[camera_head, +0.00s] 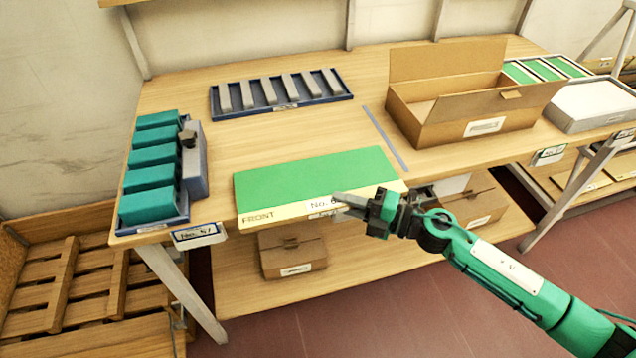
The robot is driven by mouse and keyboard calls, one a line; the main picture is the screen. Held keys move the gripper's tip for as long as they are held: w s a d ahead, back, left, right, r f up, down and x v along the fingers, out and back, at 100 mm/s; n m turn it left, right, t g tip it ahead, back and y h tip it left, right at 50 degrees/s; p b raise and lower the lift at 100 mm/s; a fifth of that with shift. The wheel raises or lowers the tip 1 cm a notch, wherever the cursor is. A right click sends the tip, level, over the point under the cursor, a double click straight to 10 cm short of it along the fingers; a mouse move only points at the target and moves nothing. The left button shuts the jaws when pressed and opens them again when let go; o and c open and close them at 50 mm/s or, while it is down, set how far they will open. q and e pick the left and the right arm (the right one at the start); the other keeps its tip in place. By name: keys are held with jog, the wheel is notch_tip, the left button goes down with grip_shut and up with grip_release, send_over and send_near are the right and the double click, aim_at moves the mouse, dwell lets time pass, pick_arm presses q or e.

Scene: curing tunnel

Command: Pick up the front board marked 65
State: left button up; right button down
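A green board (310,178) with a cream front strip lies flat at the front edge of the wooden table. The strip reads "FRONT" and "No. 6" with the following digit hidden by my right gripper. My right gripper (345,200) reaches in from the right, with its fingertips at the board's front strip near the label. Whether its fingers are open, shut or touching the board cannot be told. My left gripper is not in view.
A blue tray with teal blocks (152,175) stands at the left, and a blue rack of grey bars (275,92) at the back. An open cardboard box (450,105) stands right of a grey strip (384,137). Boxes sit on the lower shelf (370,255).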

jog(key=shift+r, duration=0.2)
